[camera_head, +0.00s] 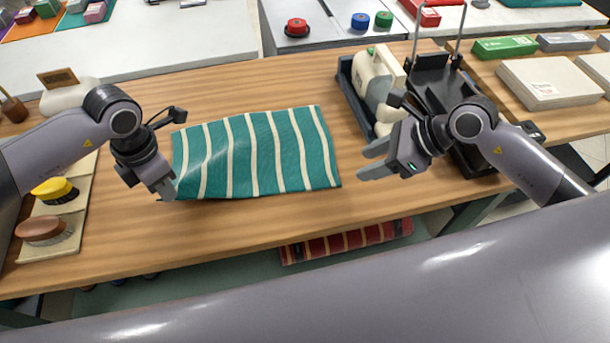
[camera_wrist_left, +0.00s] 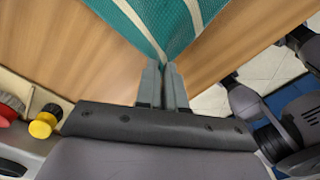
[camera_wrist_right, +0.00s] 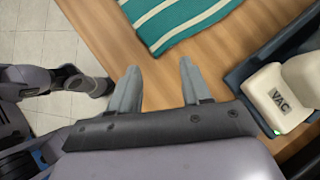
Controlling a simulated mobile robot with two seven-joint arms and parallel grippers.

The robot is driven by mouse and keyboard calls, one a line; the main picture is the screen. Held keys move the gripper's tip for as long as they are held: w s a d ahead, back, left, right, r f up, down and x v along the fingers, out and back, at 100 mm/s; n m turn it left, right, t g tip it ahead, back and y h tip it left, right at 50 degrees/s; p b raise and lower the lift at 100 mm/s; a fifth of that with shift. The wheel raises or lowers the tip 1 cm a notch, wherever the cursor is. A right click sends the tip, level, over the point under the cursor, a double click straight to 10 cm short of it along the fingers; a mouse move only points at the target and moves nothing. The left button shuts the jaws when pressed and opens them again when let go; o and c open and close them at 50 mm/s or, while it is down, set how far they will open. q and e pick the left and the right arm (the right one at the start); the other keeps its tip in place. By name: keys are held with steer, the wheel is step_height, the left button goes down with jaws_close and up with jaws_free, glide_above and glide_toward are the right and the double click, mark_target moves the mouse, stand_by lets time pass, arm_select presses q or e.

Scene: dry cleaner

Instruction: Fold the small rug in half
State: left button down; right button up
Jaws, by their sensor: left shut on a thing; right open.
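The small rug (camera_head: 262,150) is teal with cream stripes and lies spread on the wooden table. Its left part is raised and rippled near my left gripper. My left gripper (camera_head: 167,190) is shut on the rug's near left corner, which also shows between its fingertips in the left wrist view (camera_wrist_left: 165,62). My right gripper (camera_head: 372,162) is open and empty, to the right of the rug's right edge and apart from it. In the right wrist view the rug's corner (camera_wrist_right: 175,20) lies beyond the open fingers (camera_wrist_right: 160,85).
A dark tray (camera_head: 350,85) with a white VAC machine (camera_head: 378,75) stands right of the rug. Brushes (camera_head: 45,229) lie on a mat at the left. A red striped rug (camera_head: 345,241) lies on a lower shelf. Bare table (camera_head: 260,215) shows in front of the rug.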

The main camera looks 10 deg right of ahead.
mark_target(329, 180)
steer(key=x, duration=0.8)
steer(key=shift+a, duration=0.1)
steer(key=shift+a+f, duration=0.1)
steer(key=shift+f, duration=0.1)
steer(key=shift+f, duration=0.15)
jaws_close()
steer(key=shift+r, duration=2.6)
